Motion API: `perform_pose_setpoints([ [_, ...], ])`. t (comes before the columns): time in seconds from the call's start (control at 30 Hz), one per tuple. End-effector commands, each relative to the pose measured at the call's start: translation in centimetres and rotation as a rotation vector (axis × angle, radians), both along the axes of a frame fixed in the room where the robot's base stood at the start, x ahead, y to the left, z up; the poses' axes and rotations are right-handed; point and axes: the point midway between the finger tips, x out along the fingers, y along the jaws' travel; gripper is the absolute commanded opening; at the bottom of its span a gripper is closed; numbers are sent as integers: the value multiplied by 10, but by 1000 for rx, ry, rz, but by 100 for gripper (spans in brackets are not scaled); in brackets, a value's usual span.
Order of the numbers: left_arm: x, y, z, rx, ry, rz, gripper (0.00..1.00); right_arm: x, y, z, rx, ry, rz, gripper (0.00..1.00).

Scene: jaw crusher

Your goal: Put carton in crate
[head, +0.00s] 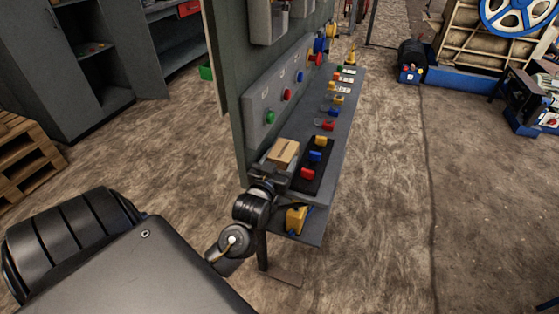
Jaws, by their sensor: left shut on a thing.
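A small brown carton (284,152) is at the near end of a narrow grey shelf, beside the upright panel. My left gripper (277,171) is shut on the carton from its near side; the fingertips are hard to make out. I cannot tell whether the carton touches the shelf. My right gripper is not in view.
The grey shelf (319,226) carries a dark tray (315,180) with red, blue and yellow blocks, and a yellow item (297,218) at its near end. The panel (259,119) has several buttons. Wooden pallets (25,155) stand left. The floor right of the shelf is clear.

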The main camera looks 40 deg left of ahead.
Motion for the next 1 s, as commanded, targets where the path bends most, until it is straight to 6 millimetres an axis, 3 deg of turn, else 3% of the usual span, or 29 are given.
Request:
perform_pose_setpoints([
  [0.03,0,0,-1,1,-2,0,24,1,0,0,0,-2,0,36],
  [0.07,0,0,-2,0,1,0,66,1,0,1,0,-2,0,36],
  [0.2,0,0,-2,0,1,1,84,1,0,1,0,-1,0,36],
  [0.57,-2,0,1,0,1,0,85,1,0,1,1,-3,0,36],
  [0.67,-14,-5,0,-2,3,0,85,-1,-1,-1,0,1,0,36],
  [1.0,-80,-28,-1,-3,4,0,85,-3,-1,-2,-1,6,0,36],
])
